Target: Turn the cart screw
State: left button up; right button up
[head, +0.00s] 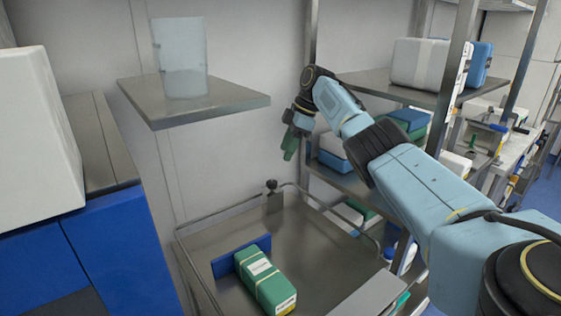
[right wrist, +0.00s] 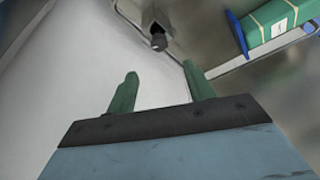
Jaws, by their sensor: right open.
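The cart screw (head: 271,185) is a small dark knob on a metal bracket at the back rim of the steel cart (head: 320,262). It also shows in the right wrist view as a dark round knob (right wrist: 158,41) near the top. My right gripper (head: 290,145) is above the cart, up and to the right of the knob in the head view. Its two green fingers (right wrist: 162,88) are apart with nothing between them, and the knob lies beyond the fingertips. My left gripper is not in view.
A green box (head: 265,280) and a blue panel (head: 241,256) lie on the cart top. A steel shelf (head: 225,100) with a translucent container (head: 181,58) juts out above left. Racks with boxes (head: 425,63) stand at right. Blue cabinets (head: 125,250) are at left.

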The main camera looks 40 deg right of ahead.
jog(key=v, duration=0.2)
jog(key=shift+s+d+r, duration=0.1)
jog(key=shift+d+r, duration=0.05)
jog(key=shift+r, duration=0.1)
jog(key=shift+f, duration=0.1)
